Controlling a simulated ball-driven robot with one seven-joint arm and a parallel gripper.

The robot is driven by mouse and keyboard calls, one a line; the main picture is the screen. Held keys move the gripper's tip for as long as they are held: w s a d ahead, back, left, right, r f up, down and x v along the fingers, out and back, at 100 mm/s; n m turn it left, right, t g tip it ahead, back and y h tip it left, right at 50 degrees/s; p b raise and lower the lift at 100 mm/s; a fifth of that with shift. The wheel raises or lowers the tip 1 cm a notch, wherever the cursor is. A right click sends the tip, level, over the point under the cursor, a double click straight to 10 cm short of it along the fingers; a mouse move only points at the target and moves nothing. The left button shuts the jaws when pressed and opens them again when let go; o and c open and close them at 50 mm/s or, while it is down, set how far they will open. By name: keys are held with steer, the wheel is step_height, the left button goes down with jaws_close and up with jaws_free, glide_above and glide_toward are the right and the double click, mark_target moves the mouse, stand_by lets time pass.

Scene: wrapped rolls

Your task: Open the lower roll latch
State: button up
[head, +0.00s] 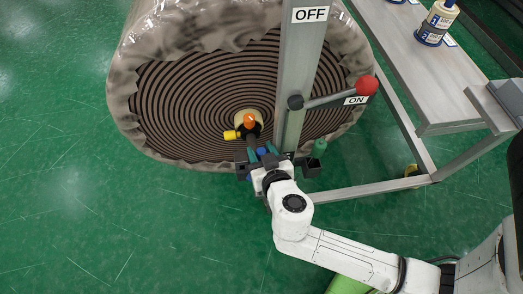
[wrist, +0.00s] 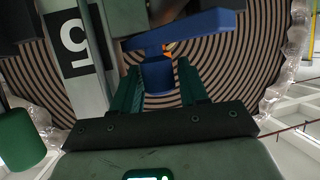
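A blue latch handle (wrist: 185,33) fills the upper middle of the wrist view, with a blue round hub (wrist: 158,74) below it. In the head view, only small blue parts (head: 262,151) show low in front of the roll, partly hidden by my gripper. My gripper (head: 261,156) is at the roll's lower front, beside the metal post. In the wrist view my gripper (wrist: 162,76) has its two dark green fingers apart, with the blue hub showing between them. I cannot tell whether they touch it.
A large wrapped roll (head: 185,95) stands behind, with orange (head: 249,120) and yellow (head: 231,134) parts at its core. A metal post (head: 297,80) carries a red-knobbed lever (head: 366,86) beside the ON label. A bench (head: 440,80) stands right. Green floor (head: 110,230) is clear at left.

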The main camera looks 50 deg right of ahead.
steer(key=b+v, duration=0.1)
steer(key=v, duration=0.9)
steer(key=shift+s+a+r+b, duration=0.15)
steer(key=shift+s+b, duration=0.15)
steer(key=shift+b, duration=0.1)
